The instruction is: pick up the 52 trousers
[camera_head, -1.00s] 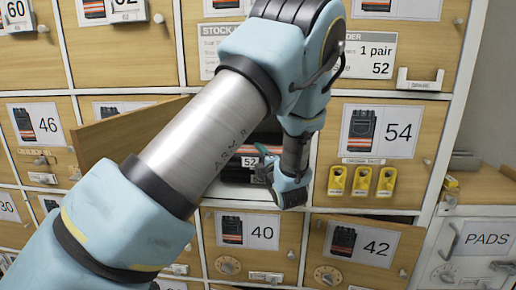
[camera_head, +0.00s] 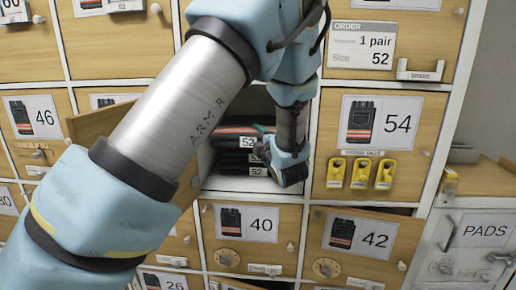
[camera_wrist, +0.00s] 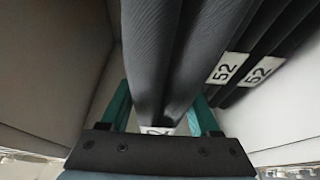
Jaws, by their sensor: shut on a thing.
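The 52 trousers are dark and folded, stacked in an open compartment with white "52" tags (camera_head: 235,158). My gripper (camera_head: 262,150) reaches into the right side of this compartment. In the wrist view, its teal fingers (camera_wrist: 162,112) are shut on one folded pair of 52 trousers (camera_wrist: 150,60), one finger on each side. This pair's tag is partly hidden at the gripper's base. Other tagged 52 trousers (camera_wrist: 262,70) lie beside it, with a gap between. In the head view, the fingertips are mostly hidden by the wrist and the compartment's shade.
The compartment's wooden door (camera_head: 95,122) stands swung open to the left, partly behind my arm. An order card (camera_head: 362,45) reads 1 pair, size 52.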

